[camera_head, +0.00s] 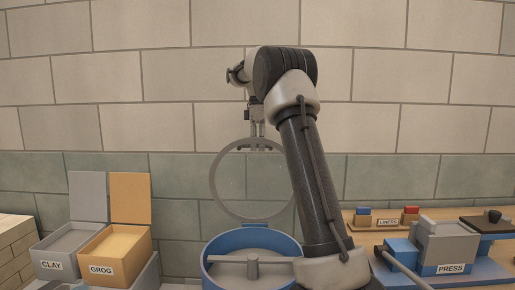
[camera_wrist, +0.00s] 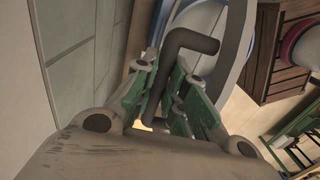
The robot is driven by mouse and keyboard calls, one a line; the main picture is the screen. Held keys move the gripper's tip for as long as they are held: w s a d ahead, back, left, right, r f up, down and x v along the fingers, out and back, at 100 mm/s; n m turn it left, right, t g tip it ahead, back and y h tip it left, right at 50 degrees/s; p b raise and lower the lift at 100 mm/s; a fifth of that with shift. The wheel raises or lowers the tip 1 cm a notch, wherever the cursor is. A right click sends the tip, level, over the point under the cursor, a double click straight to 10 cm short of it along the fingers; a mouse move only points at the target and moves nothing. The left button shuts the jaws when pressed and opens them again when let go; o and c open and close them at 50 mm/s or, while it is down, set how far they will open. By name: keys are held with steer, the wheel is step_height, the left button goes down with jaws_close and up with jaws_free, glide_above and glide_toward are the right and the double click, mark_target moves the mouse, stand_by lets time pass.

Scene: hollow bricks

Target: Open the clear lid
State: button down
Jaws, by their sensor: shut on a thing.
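The clear lid (camera_head: 238,182) is a round see-through pane in a grey ring. It stands upright, or nearly so, at the back of the blue tub (camera_head: 210,272). The tub's open top shows a grey mixing bar (camera_head: 252,262) inside. My gripper (camera_head: 257,136) is at the top edge of the lid. In the wrist view my gripper (camera_wrist: 165,85), with green finger pads, is shut on a dark bent handle (camera_wrist: 192,42). Part of the lid's grey ring (camera_wrist: 236,50) shows beyond the handle. The lid's hinge is not clearly visible.
Open boxes marked CLAY (camera_head: 62,260) and GROG (camera_head: 103,260) stand at left. A press (camera_head: 443,252) and a LINERS holder (camera_head: 388,222) stand at right. A tiled wall (camera_head: 380,130) is close behind the lid. My arm covers the tub's right side.

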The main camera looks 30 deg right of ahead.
steer(key=w+d+f, duration=0.1)
steer(key=w+d, duration=0.3)
steer(key=w, duration=0.2)
steer(key=shift+w+d+f, duration=0.2)
steer(key=shift+w+f, duration=0.05)
steer(key=shift+f, duration=0.15)
steer(key=c, duration=1.5)
jaws_free()
steer(key=shift+o, duration=0.2)
steer(key=shift+w+d+f, duration=0.15)
steer(key=shift+w, duration=0.05)
steer(key=shift+s, duration=0.1)
